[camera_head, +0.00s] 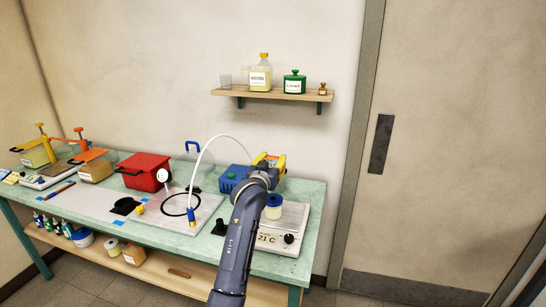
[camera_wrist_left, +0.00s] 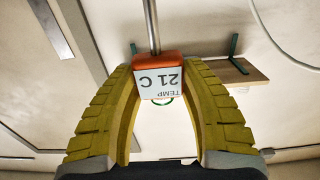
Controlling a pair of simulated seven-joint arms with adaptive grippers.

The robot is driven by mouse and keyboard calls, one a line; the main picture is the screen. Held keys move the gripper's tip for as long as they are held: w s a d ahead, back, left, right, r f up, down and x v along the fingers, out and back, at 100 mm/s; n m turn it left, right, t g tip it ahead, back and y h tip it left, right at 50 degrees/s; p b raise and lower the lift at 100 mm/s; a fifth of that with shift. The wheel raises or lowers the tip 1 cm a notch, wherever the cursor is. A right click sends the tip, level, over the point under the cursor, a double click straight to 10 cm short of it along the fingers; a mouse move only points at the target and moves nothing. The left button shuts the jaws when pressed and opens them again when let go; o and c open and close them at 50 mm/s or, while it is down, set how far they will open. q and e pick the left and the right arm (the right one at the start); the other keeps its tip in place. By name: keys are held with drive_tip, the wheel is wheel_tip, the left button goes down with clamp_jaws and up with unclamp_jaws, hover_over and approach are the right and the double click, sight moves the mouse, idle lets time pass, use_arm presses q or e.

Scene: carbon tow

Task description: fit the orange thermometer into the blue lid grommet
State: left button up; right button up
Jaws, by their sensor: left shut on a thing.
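My left gripper (camera_head: 270,162) is shut on the orange thermometer (camera_wrist_left: 160,62), above the bench's right end. In the left wrist view its yellow fingers close on the orange head from both sides. The label reads TEMP 21 C, upside down in the picture, and the metal probe extends away past the fingertips. A jar with a blue top (camera_head: 273,201) stands on the white hotplate (camera_head: 290,228), below the gripper and partly behind my left arm. The grommet is too small to make out. My right gripper is not in view.
A blue box (camera_head: 233,179) stands left of the gripper, and a white hose (camera_head: 207,150) arches beside it. A red pot (camera_head: 145,171) is farther left. A wall shelf (camera_head: 272,94) with bottles is above. The space right of the bench is clear.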

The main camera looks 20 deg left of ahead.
use_arm(q)
drive_tip(key=shift+f, duration=1.3)
drive_tip(key=shift+f, duration=2.95)
idle(0.6)
drive_tip(key=o, duration=1.2)
drive_tip(key=s, duration=1.2)
drive_tip(key=shift+d, duration=0.1)
